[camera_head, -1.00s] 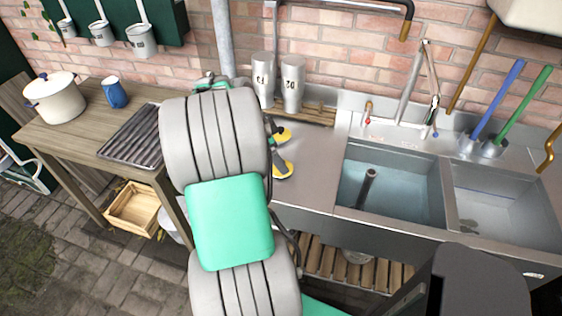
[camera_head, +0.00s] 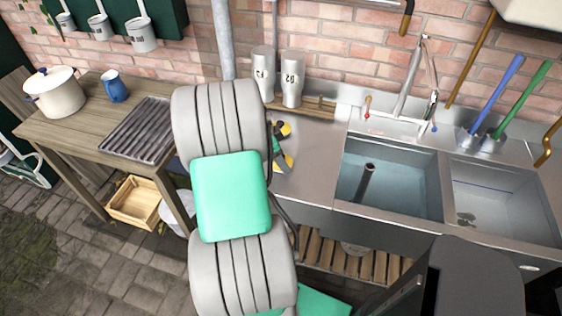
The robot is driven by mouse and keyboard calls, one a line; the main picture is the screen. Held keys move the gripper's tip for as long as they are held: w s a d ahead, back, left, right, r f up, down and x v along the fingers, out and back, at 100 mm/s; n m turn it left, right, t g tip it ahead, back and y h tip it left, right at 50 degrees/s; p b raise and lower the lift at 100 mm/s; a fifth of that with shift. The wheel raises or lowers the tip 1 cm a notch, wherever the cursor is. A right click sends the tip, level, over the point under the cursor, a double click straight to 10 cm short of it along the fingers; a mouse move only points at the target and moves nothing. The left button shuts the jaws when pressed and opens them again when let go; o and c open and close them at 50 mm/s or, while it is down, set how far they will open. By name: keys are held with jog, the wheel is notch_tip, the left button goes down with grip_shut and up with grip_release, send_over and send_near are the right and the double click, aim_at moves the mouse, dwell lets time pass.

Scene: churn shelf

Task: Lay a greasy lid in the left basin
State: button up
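The left basin (camera_head: 408,196) of the steel sink holds bluish water, with a dark upright pipe (camera_head: 366,182) in it. No lid shows in it. A cream pot (camera_head: 58,99) with a pale lid (camera_head: 47,79) on it stands on the wooden table at far left. I see no loose lid for certain; my arm hides part of the counter. My gripper (camera_head: 286,146) is mostly hidden behind my arm. Its two yellow fingertips show apart over the steel counter left of the left basin, with nothing visible between them.
The right basin (camera_head: 505,212) looks empty apart from a stain. A faucet (camera_head: 408,82) and blue-handled and green-handled tools (camera_head: 497,97) stand behind the basins. Two steel canisters (camera_head: 292,81) stand at the back of the counter (camera_head: 312,171). A ribbed rack (camera_head: 140,130) lies on the wooden table.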

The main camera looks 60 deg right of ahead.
jog(key=c, duration=0.8)
